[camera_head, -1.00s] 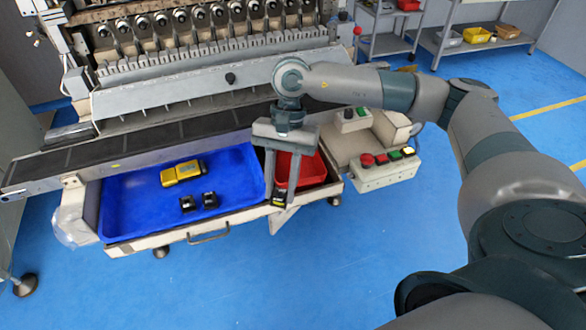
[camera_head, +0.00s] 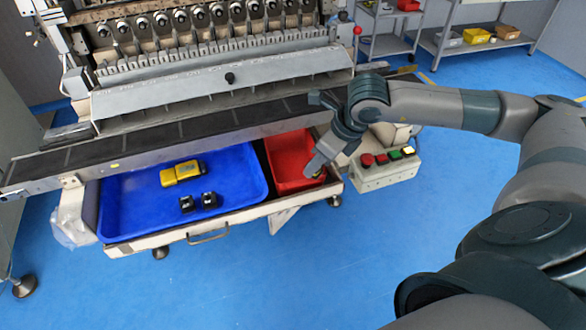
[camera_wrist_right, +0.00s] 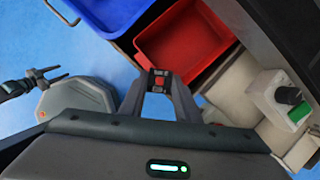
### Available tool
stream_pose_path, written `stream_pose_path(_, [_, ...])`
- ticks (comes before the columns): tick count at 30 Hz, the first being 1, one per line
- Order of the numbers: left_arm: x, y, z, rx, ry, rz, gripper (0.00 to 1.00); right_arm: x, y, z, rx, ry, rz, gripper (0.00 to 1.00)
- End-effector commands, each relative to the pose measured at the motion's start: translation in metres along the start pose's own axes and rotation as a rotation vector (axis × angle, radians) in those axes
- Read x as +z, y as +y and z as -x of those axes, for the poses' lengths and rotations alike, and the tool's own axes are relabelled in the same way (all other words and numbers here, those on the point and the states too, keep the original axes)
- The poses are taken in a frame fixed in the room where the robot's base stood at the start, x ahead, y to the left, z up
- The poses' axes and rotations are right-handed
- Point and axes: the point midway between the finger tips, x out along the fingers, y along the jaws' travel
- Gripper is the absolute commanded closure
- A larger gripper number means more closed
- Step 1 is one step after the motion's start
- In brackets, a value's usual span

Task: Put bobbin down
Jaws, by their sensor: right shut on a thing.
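My right gripper (camera_head: 317,170) is in front of the right part of the red tray (camera_head: 284,165) in the head view. In the right wrist view the right gripper (camera_wrist_right: 158,82) is shut on a small dark bobbin (camera_wrist_right: 158,74) with a red patch, held between its fingertips. The red tray also shows in the right wrist view (camera_wrist_right: 185,40), with a bare floor. The bobbin appears near its edge; its height is unclear.
A blue tray (camera_head: 130,215) beside the red one holds two dark bobbins (camera_head: 187,204) and a yellow object (camera_head: 182,172). A control box (camera_head: 385,174) with coloured buttons stands right of the red tray. The winding machine (camera_head: 180,50) and conveyor (camera_head: 150,150) lie behind.

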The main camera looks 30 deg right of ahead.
Motion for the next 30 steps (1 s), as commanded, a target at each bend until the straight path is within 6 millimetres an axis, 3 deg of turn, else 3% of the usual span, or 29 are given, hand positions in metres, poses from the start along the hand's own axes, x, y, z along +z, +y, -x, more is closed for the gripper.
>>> stream_pose_path(6, [0.001,-0.006,0.000,-0.005,0.001,-0.007,0.49,-0.003,-0.026,0.011,-0.143,-0.002,-0.337,0.92])
stream_pose_path(13, [0.000,-0.006,0.000,-0.005,0.006,-0.007,0.49,-0.005,-0.046,0.021,-0.246,-0.003,-0.589,0.92])
stream_pose_path(30, [-0.005,0.005,0.000,0.005,0.012,0.005,0.49,-0.004,-0.051,0.022,-0.272,0.001,-0.657,0.92])
